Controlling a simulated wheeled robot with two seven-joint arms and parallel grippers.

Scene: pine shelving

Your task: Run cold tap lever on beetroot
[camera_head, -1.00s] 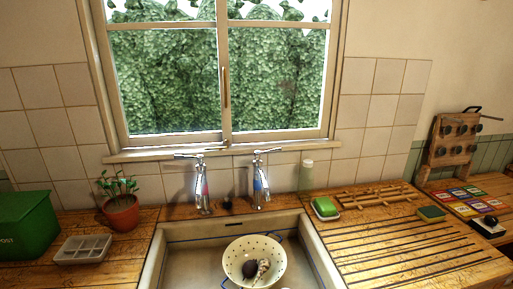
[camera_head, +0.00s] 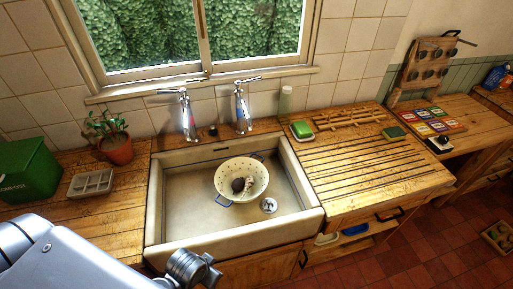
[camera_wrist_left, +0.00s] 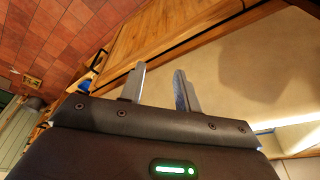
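The cold tap (camera_head: 243,112), with a blue mark, stands behind the sink (camera_head: 178,215) on the right; its lever (camera_head: 240,80) is on top. The other tap (camera_head: 187,118), with a red mark, stands to its left. The beetroot (camera_head: 238,185), dark and round, lies in a cream colander (camera_head: 259,174) in the sink, beside a pale lump. No water stream is visible. My left arm enters the head view at bottom left. In the left wrist view my left gripper (camera_wrist_left: 160,70) has its fingers apart with nothing between them. My right gripper is not in view.
A plant pot (camera_head: 117,150), grey tray (camera_head: 91,184) and green bin (camera_head: 28,172) stand left of the sink. The window is behind the taps.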

